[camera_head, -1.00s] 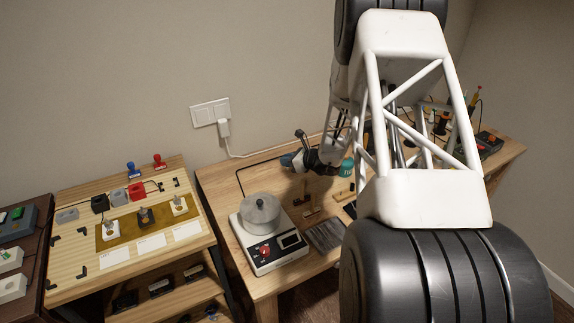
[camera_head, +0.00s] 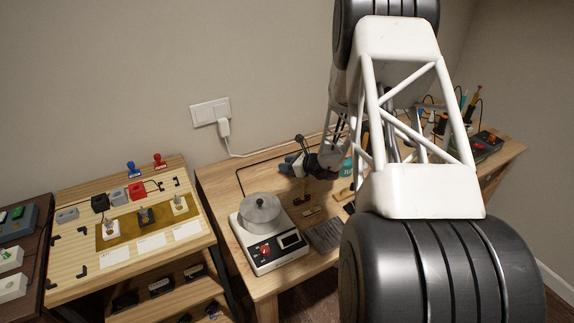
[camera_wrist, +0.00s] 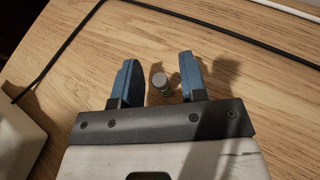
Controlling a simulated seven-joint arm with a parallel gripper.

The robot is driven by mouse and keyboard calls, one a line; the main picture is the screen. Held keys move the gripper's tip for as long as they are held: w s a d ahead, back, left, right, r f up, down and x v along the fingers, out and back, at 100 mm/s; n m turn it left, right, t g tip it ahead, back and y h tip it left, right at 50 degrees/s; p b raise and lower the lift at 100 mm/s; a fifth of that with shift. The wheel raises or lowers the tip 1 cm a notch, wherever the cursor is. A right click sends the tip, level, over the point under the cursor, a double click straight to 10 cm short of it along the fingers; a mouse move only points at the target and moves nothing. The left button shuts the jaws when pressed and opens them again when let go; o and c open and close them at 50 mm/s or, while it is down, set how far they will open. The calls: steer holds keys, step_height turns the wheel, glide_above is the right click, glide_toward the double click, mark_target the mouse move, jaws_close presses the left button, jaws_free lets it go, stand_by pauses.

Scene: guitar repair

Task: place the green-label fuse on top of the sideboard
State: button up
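A small metal-capped cylinder, which looks like the fuse (camera_wrist: 160,83), stands on the wooden workbench in the wrist view. A hint of green shows on its side below the cap. My gripper (camera_wrist: 160,78) is open, its two blue fingers on either side of the cylinder with a gap at each side. In the head view my gripper (camera_head: 291,165) is low over the workbench (camera_head: 225,185), behind the scale, and the fuse cannot be made out there. I cannot tell for sure which furniture is the sideboard; a dark brown cabinet (camera_head: 42,255) stands at far left.
A scale (camera_head: 278,248) with a metal pot (camera_head: 260,212) stands on the bench in front of my gripper. A black cable (camera_wrist: 70,40) runs across the bench. A lower light-wood unit (camera_head: 70,285) with stamps and small parts stands to the left. My arm covers much of the right.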

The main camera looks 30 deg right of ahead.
steer(key=shift+r, duration=0.15)
steer(key=shift+v, duration=6)
steer(key=shift+w+r, duration=0.1)
steer(key=s+a+r+n+g, duration=0.45)
steer(key=a+r+n, duration=0.25)
steer(key=a+r, duration=0.3)
steer(key=s+a+r+n+g, duration=0.3)
steer(key=s+a+r+n, duration=0.4)
steer(key=a, duration=0.6)
steer(key=s+a+r+n+h, duration=0.2)
steer(key=s+r+n, duration=0.1)
steer(key=s+n, duration=0.2)
steer(key=s+a+r+n+g+h, duration=0.1)
steer(key=s+a+r+n+h, duration=0.2)
steer(key=s, duration=0.7)
steer(key=s+a+r+n+h, duration=0.2)
steer(key=s+a+r+n, duration=0.1)
steer(key=s+r+n, duration=0.2)
steer(key=s+n, duration=0.2)
steer(key=shift+s+a, duration=0.25)
steer(key=shift+r+g, duration=0.1)
steer(key=shift+g, duration=0.15)
